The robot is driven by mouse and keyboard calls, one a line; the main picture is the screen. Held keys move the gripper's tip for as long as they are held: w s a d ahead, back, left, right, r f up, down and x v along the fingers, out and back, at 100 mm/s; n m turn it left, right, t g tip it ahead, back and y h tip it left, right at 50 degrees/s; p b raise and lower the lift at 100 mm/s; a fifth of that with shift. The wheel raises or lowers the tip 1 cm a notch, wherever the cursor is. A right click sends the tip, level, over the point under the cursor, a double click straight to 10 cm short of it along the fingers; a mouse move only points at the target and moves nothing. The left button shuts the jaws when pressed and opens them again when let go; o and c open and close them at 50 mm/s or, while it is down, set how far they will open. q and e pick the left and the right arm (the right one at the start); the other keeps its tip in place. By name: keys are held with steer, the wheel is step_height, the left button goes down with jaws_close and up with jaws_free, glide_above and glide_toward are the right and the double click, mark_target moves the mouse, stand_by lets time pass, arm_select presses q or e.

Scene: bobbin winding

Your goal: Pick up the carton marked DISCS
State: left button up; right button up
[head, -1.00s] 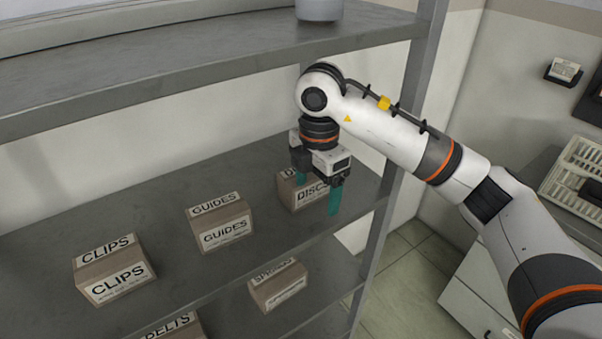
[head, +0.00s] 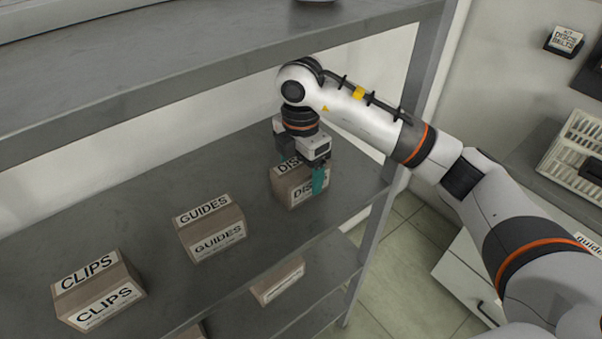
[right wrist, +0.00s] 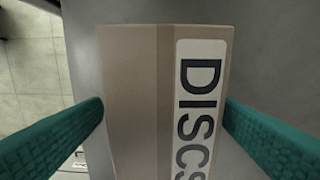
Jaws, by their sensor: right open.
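The brown carton marked DISCS (head: 297,193) stands on the grey middle shelf near its right end in the head view. In the right wrist view the carton (right wrist: 140,95) fills the middle, with its white DISCS label running downward. My right gripper (head: 301,169) is over the carton, pointing down, with a teal finger in front of the carton's near face and the other mostly hidden behind. In the right wrist view the open fingers are on opposite sides of the carton, close to its edges. Contact cannot be told. My left gripper is not in view.
The GUIDES carton (head: 210,229) and CLIPS carton (head: 98,291) stand to the left on the same shelf. An upper shelf (head: 210,60) runs above, and a shelf post (head: 408,110) stands right of the gripper. Another carton (head: 278,281) sits on the shelf below.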

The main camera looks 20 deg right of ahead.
steer(key=f, duration=0.1)
steer(key=f+p, duration=0.1)
steer(key=f, duration=0.1)
steer(key=shift+w+d+f, duration=0.1)
steer(key=shift+w+f, duration=0.05)
steer(key=shift+w, duration=0.05)
steer(key=shift+c, duration=0.2)
steer(key=c, duration=1.1)
steer(key=shift+r+b, duration=0.2)
steer(key=shift+b, duration=0.1)
